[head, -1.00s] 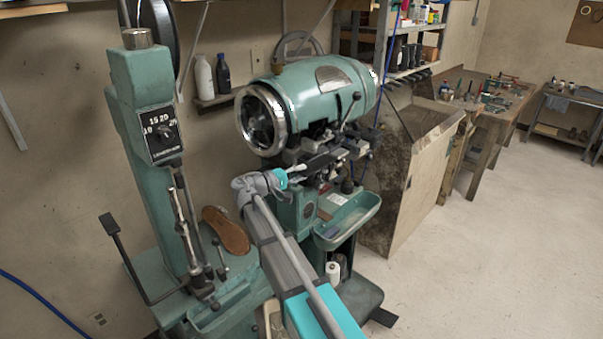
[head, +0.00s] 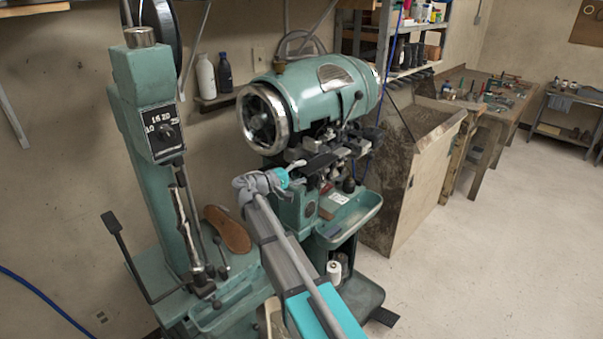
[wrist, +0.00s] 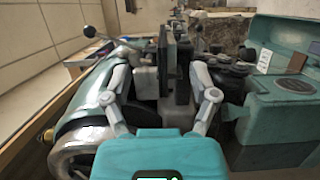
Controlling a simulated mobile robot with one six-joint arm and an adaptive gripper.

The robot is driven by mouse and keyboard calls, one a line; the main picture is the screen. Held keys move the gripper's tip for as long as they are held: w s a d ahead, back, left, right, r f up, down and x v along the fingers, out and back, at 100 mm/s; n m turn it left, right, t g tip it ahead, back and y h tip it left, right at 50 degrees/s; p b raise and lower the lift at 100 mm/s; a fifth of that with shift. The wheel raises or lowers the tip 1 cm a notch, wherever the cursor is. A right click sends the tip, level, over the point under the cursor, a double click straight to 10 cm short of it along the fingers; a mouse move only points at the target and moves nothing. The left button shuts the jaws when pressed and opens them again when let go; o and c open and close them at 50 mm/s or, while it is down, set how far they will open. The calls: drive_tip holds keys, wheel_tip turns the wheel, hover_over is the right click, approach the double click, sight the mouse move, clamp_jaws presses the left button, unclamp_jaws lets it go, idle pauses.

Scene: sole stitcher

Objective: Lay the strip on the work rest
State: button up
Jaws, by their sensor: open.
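The strip is a dark, narrow, flat piece (head: 320,163) at the front of the green stitching machine in the head view. In the wrist view, the strip (wrist: 167,58) shows nearly edge-on, upright in the picture, between my fingers. My gripper (head: 298,168) is just in front of it. In the wrist view, my gripper (wrist: 163,78) is open, with a finger on each side of the strip and gaps visible. The work rest appears to be the grey metal block area (head: 342,152) by the strip. I cannot tell how fully the strip bears on it.
The machine's drum (head: 310,98) hangs above and behind my gripper. A green tray (head: 352,212) juts out below right. A green column (head: 150,150) with a dial stands left, with a brown sole (head: 228,230) near its foot. Floor at right is clear.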

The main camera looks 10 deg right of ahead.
drive_tip(key=v, duration=1.2)
drive_tip(key=shift+d, duration=0.1)
idle(0.5)
drive_tip(key=s+d+f+g+y, duration=0.35)
drive_tip(key=s+d+f, duration=0.2)
drive_tip(key=d, duration=0.25)
drive_tip(key=s+d+f+m+g+y, duration=0.1)
drive_tip(key=s+d+f+m+y, duration=0.1)
drive_tip(key=s+f+y, duration=0.4)
drive_tip(key=s+d+f+m+g+y, duration=0.1)
drive_tip(key=s+d+f+m+y, duration=0.1)
drive_tip(key=s+f+y, duration=0.5)
drive_tip(key=s+d, duration=0.1)
drive_tip(key=s, duration=0.4)
drive_tip(key=shift+s+g+y, duration=0.2)
drive_tip(key=shift+g+y, duration=0.15)
